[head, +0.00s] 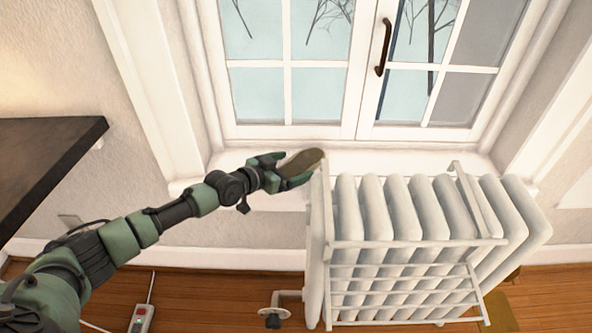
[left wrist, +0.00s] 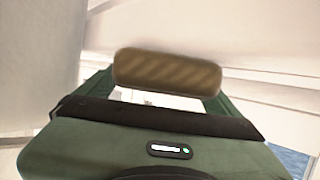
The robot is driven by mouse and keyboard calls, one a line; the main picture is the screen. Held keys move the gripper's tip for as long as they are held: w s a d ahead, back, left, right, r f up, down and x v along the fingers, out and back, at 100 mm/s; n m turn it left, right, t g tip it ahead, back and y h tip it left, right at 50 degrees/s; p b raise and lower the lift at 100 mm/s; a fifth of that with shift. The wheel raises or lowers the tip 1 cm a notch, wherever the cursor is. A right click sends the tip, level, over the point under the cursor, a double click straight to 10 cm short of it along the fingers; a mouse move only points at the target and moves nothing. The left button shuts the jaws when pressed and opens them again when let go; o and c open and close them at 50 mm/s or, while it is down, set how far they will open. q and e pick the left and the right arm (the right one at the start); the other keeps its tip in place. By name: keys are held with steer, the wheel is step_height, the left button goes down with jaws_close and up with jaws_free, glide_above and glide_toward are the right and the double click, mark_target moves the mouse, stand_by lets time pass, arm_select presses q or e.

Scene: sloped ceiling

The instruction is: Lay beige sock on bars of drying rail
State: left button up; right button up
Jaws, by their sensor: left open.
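The beige sock (head: 303,161), brownish and rounded, is at the left end of the radiator, in front of the window sill. In the left wrist view the striped sock (left wrist: 168,72) lies across the space between my gripper's fingers. My left gripper (head: 289,170) is open around the sock's near end; I cannot tell whether the fingers touch it or what supports it. The drying rail (head: 400,243) is a white rack with several bars hooked over the front of the radiator, just right of the sock. My right gripper is not in view.
The white ribbed radiator (head: 403,207) stands under the window (head: 290,60) and its sill (head: 375,160). A dark shelf or table top (head: 50,150) juts in at the left. A valve (head: 274,317) and a power strip (head: 142,318) are low down near the wooden floor.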

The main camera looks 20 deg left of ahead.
arm_select(q)
steer(key=shift+w, duration=0.1)
steer(key=c, duration=1.6)
steer(key=shift+r, duration=0.15)
